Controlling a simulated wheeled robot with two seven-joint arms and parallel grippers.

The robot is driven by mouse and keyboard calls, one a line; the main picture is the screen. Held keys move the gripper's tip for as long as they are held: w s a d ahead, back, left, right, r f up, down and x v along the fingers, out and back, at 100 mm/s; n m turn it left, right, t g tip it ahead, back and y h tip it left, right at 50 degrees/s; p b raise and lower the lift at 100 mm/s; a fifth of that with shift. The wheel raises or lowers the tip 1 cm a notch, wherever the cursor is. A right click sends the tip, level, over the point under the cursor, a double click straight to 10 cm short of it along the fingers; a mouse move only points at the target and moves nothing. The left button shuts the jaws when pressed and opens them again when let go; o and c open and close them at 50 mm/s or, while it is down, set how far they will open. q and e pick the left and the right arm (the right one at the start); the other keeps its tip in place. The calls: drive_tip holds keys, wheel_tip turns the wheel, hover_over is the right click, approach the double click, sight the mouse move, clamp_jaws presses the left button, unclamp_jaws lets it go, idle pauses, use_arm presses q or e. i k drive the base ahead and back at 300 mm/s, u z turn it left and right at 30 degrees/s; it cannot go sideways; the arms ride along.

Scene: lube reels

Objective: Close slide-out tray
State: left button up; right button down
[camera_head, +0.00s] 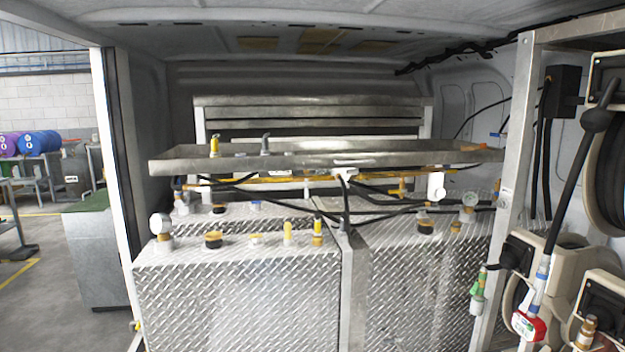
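The slide-out tray (330,160) is a long, shallow metal tray inside the van. It spans above the diamond-plate tanks, with its long front lip facing me. A yellow-topped item (214,146) and a grey item (265,145) stand at the tray's left part. Its right end lies close to the upright metal post. How far it is slid out is hard to tell from this one view. Neither of my grippers is in view.
Diamond-plate tanks (240,295) with caps and fittings stand below the tray, with black hoses between. A metal post (515,150) and hose reels (608,165) with hanging nozzles stand at right. The van's left door frame (118,170) borders a workshop with blue drums (38,142).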

sight(238, 158)
drive_tip(key=z, duration=0.05)
drive_tip(key=k, duration=0.35)
drive_tip(key=u, duration=0.65)
drive_tip(key=i, duration=3.25)
drive_tip(key=z, duration=1.3)
